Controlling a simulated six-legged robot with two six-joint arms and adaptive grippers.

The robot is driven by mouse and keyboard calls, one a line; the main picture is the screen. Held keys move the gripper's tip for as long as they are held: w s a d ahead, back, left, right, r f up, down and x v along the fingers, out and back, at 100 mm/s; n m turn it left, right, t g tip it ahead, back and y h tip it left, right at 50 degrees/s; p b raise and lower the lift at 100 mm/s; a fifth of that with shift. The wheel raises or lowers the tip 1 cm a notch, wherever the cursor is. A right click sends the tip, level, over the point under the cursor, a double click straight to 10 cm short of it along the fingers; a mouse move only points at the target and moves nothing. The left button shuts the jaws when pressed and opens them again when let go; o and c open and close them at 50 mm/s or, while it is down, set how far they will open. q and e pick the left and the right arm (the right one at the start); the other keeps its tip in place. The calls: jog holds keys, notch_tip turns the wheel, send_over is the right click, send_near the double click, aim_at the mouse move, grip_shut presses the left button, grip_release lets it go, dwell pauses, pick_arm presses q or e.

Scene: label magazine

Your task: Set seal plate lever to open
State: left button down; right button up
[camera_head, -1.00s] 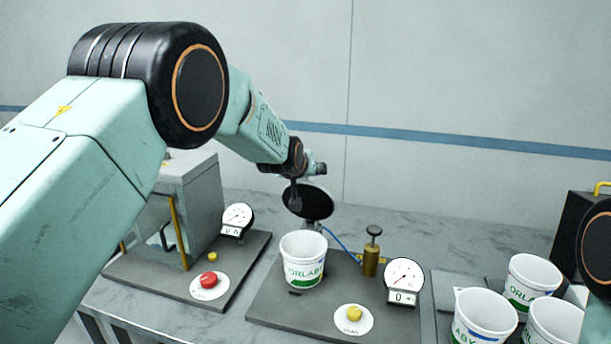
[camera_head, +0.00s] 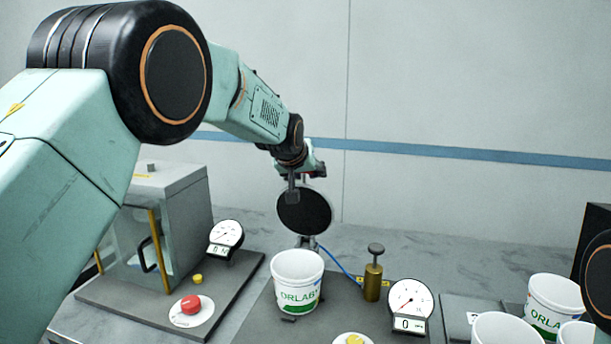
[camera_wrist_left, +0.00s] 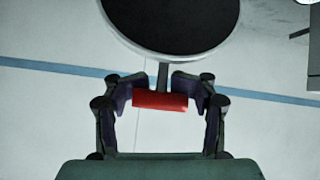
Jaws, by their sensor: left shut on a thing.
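The seal plate (camera_head: 304,211) is a round black disc with a pale rim, standing nearly upright behind the white cup (camera_head: 297,281). My left gripper (camera_wrist_left: 160,98) is shut on the lever's red handle (camera_wrist_left: 161,100), with a finger at each end of it. A thin grey stem runs from the handle to the plate in the left wrist view. In the head view my left gripper (camera_head: 296,180) is at the plate's upper edge, and the red handle is not visible there. The cup stands upright below and in front of the plate. My right gripper is out of view.
A brass plunger (camera_head: 373,275) and a dial gauge (camera_head: 410,300) stand right of the cup. A clear-doored box (camera_head: 165,225), a second gauge (camera_head: 226,237) and a red button (camera_head: 191,304) are at left. More cups (camera_head: 553,302) stand at lower right.

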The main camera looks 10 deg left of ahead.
pick_arm(q)
jog(key=shift+w+f, duration=0.1)
jog(key=shift+w, duration=0.05)
jog(key=shift+w, duration=0.1)
dwell(0.6)
jog(key=shift+c, duration=1.9)
grip_release()
jog(key=shift+w, duration=0.1)
jog(key=v, duration=1.2)
jog(key=shift+c, duration=0.3)
